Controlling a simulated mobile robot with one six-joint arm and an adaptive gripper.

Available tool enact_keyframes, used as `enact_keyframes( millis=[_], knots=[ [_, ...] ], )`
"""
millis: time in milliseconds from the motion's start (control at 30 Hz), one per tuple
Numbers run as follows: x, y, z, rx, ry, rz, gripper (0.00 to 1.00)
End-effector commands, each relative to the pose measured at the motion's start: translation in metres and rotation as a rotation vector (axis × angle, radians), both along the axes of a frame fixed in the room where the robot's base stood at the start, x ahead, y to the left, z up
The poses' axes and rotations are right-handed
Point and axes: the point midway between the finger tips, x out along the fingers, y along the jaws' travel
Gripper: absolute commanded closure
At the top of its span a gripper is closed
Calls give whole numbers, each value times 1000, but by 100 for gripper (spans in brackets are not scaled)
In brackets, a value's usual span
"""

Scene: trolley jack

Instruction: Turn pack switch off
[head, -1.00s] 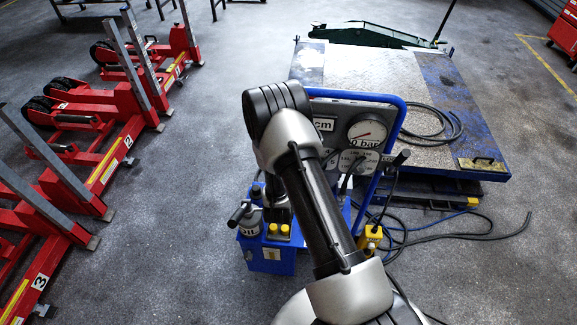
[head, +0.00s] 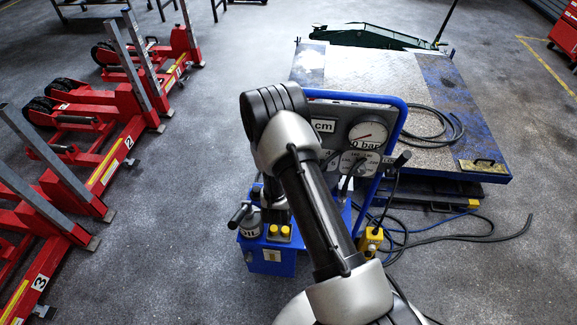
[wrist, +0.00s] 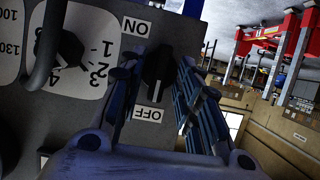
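The pack switch (wrist: 157,75) is a black knob on the grey panel (wrist: 75,118) in the wrist view. A white ON label (wrist: 136,27) and a white OFF label (wrist: 148,114) sit at its two ends. A pale mark shows on the knob's end near OFF. My gripper (wrist: 160,88) has one finger on each side of the knob, with some gap showing, so it looks open around it. Whether a fingertip touches the knob is unclear. In the head view, my arm hides the switch and most of my gripper; the panel (head: 361,112) shows beside it.
A numbered dial (wrist: 75,45) with a black pointer is left of the switch. The blue pump unit (head: 270,258) stands on the floor with hoses and a yellow box (head: 371,240). A lift table (head: 390,75) stands behind; red jacks (head: 120,120) line the left.

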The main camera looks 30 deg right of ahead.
Motion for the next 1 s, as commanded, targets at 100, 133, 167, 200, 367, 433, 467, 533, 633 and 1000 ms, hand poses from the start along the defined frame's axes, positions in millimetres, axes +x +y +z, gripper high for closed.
enact_keyframes(
  millis=[100,133,167,200,367,433,467,533,633,1000],
  knots=[
    [0,0,0,1,1,0,67],
    [0,0,-1,1,1,0,67],
    [0,0,-1,1,2,0,67],
    [-1,0,-1,1,2,0,67],
    [-4,3,1,1,2,1,67],
    [-10,8,4,2,4,1,67],
    [-14,10,6,1,3,1,67],
    [-24,18,11,1,4,3,67],
    [-41,30,20,1,4,4,67],
    [-87,60,43,1,2,1,67]
  ],
)
